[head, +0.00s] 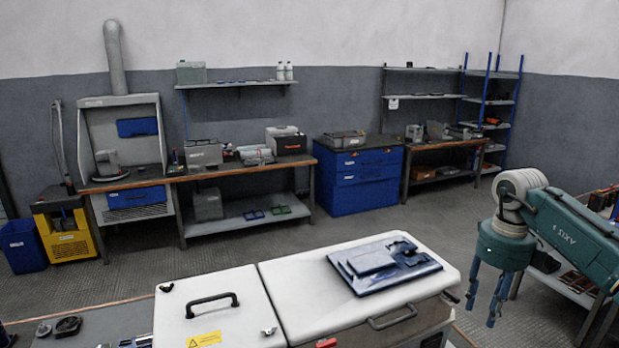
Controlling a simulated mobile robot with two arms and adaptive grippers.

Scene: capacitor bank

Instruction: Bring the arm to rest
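My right arm (574,232) comes in from the right edge, teal with a pale grey joint. Its gripper (484,300) hangs downward, to the right of the white cabinet (262,256). Its two blue-grey fingers stand apart with nothing seen between them, so it is open and empty. It does not appear to touch the cabinet. My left gripper is not in view.
A blue-grey plate-like part (384,264) lies on the white lid. Workbenches (230,170), a blue drawer unit (358,180) and a shelf rack (493,103) stand along the walls. Free floor (300,228) lies between. A bench with parts is behind my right arm.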

